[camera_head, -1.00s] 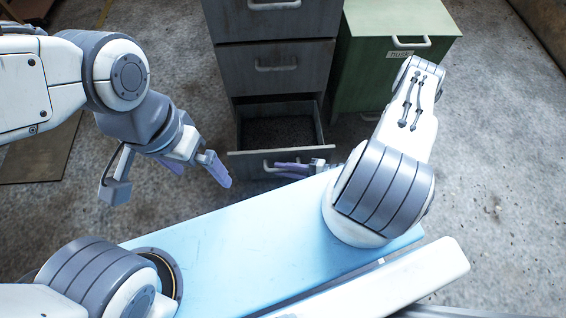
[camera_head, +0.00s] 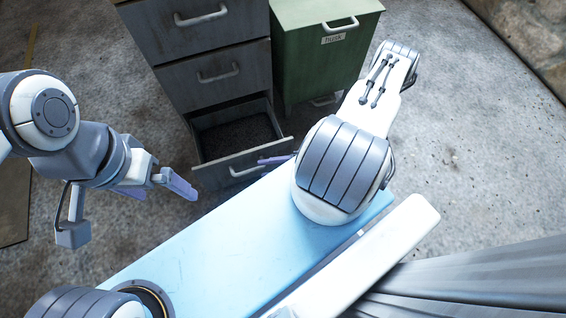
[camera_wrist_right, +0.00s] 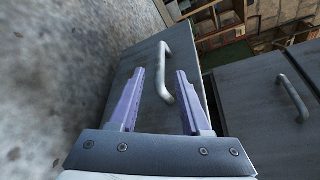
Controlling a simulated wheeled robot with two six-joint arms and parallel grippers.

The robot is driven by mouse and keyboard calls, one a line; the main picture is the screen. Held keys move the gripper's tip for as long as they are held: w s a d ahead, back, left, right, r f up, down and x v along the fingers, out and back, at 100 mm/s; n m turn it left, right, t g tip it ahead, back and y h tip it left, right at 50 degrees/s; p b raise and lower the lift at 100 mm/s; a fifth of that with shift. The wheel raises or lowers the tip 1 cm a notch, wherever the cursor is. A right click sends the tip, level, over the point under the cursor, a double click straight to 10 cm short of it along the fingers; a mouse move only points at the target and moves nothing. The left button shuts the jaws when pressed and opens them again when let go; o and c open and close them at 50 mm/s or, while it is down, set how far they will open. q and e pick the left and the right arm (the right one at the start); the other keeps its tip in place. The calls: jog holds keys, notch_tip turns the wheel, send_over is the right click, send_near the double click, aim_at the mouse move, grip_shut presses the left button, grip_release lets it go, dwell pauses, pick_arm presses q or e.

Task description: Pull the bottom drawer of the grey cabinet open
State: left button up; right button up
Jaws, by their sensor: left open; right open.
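The grey cabinet (camera_head: 165,40) stands at the top of the head view. Its bottom drawer (camera_head: 215,176) is pulled out, with its dark inside showing. The drawer's pale bar handle (camera_head: 248,170) is on its front. My right gripper (camera_head: 275,160) is open at the right end of the drawer front, just right of the handle, partly hidden by my arm. In the right wrist view, the open fingers of my right gripper (camera_wrist_right: 160,73) point at the handle (camera_wrist_right: 164,88), which shows between them; contact cannot be told. My left gripper (camera_head: 165,190) is open and empty, left of the drawer.
A green cabinet (camera_head: 305,65) with a label stands right of the grey one. The grey cabinet's upper drawers (camera_head: 218,75) are shut. Concrete floor (camera_head: 455,130) lies clear at the right. A brown board (camera_head: 15,205) lies at the left edge.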

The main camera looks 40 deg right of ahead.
jog(key=shift+p+v, duration=0.55)
jog(key=shift+v, duration=2)
jog(key=shift+r, duration=0.1)
